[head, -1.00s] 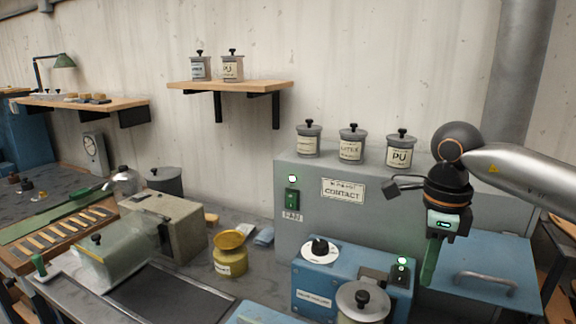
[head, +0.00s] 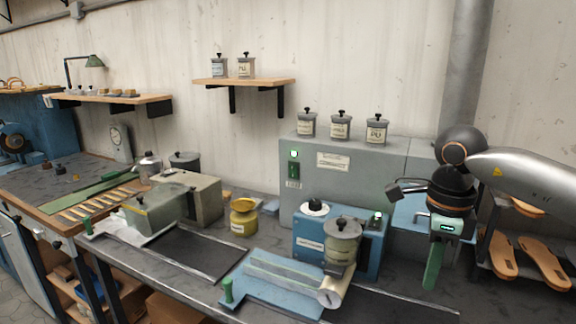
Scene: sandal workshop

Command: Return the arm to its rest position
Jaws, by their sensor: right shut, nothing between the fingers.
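My right arm comes in from the right edge in the head view. Its gripper (head: 434,264) hangs downward with its green fingers together, shut and empty. It is in front of the grey cabinet and over the right part of the bench, to the right of the blue machine (head: 310,238). It appears apart from the things around it, though its height over the bench is hard to judge. My left gripper is out of view.
The grey bench carries a yellow jar (head: 243,217), a blue plate (head: 262,290) and a lidded pot (head: 342,240). Lidded tins (head: 376,131) stand on the grey cabinet (head: 360,165). Sandals (head: 498,255) sit on a rack at right. A dark mat (head: 205,255) is bare.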

